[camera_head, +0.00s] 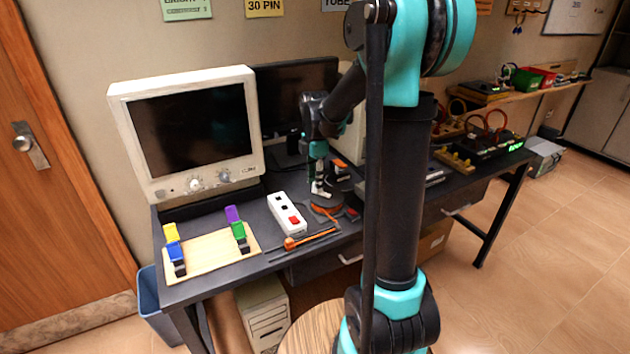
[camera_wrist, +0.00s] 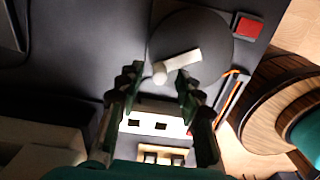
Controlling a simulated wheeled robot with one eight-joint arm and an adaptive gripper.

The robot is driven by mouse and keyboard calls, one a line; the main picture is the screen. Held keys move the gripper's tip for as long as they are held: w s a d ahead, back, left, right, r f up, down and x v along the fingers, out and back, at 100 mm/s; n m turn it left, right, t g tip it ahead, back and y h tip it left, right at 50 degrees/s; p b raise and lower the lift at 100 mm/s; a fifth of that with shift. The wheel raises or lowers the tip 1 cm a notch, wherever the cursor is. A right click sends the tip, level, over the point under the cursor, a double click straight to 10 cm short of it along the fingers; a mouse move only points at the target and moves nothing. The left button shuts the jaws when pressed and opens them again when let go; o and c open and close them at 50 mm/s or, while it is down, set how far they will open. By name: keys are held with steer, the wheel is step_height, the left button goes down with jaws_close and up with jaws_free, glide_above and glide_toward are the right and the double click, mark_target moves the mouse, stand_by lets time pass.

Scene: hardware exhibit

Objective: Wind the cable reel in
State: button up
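The cable reel is a dark round disc (camera_wrist: 212,28) in the wrist view, with a pale crank arm (camera_wrist: 185,65) on its face. The crank's knob end (camera_wrist: 160,73) lies between my fingertips. My gripper (camera_wrist: 157,79) is open, with a finger on each side of the knob; I cannot tell whether either touches it. In the head view my gripper (camera_head: 319,190) is low over the reel (camera_head: 325,201) on the dark desk. An orange cable (camera_head: 323,212) shows at the reel's front; my gripper partly hides the reel.
A white power strip (camera_head: 286,213) and an orange-handled tool (camera_head: 300,240) lie left of the reel. A wooden board with coloured clips (camera_head: 212,255) and an old monitor (camera_head: 190,130) stand further left. A red block (camera_wrist: 248,27) is beside the reel.

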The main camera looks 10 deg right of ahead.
jaws_close()
